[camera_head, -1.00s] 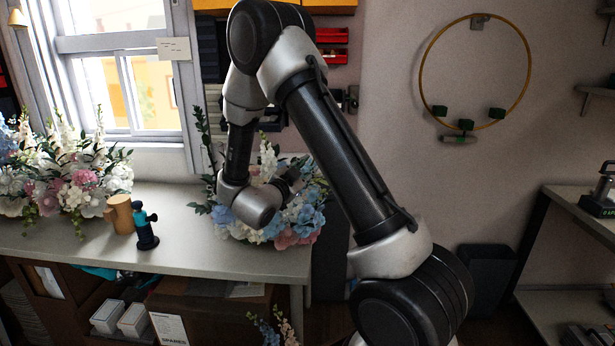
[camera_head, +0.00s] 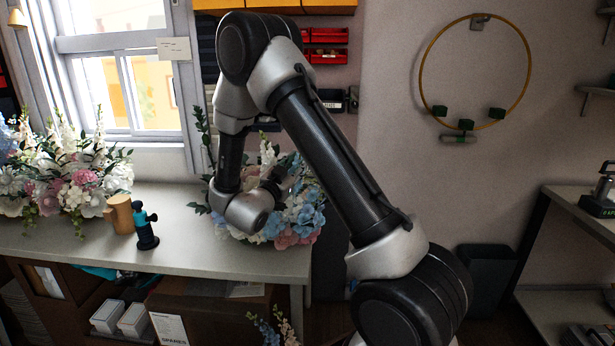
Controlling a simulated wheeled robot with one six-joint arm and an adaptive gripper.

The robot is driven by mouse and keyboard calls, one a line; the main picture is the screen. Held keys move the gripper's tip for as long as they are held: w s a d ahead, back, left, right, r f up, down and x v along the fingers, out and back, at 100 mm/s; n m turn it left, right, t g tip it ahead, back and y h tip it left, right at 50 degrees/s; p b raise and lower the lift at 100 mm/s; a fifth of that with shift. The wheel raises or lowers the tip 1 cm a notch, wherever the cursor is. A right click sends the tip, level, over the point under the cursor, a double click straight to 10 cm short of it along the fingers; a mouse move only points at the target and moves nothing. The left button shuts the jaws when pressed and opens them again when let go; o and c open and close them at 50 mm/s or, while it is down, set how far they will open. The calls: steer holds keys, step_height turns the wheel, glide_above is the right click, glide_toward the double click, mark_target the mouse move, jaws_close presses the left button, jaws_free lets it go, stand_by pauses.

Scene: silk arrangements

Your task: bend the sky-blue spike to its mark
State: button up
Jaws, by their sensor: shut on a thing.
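A silk arrangement (camera_head: 305,215) of blue, pink and white flowers with tall greenery stands at the right end of the bench. My gripper (camera_head: 279,180) is small, dark and partly lost among its blooms, beyond my silver wrist. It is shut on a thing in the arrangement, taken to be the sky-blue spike. The spike itself cannot be told apart from the other blue flowers, and its mark cannot be made out. My wrist and forearm hide the left and middle of the arrangement.
A second arrangement (camera_head: 75,180) fills the bench's left end. A wooden mug (camera_head: 120,214) and a dark teal-topped tool (camera_head: 146,230) stand between them on the bench (camera_head: 190,255). A brass hoop (camera_head: 428,60) hangs on the wall. Blue and pink stems show low, below the bench edge.

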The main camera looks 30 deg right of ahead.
steer(key=shift+w+a+r+n+t, duration=0.1)
steer(key=shift+w+a+n+t, duration=0.2)
steer(key=shift+n, duration=0.25)
steer(key=shift+w+a+r+n+t, duration=0.1)
steer(key=shift+a+n+t, duration=0.1)
steer(key=shift+a+n, duration=0.25)
steer(key=shift+w+a+n+t, duration=0.4)
steer(key=shift+n, duration=0.6)
steer(key=o, duration=1.8)
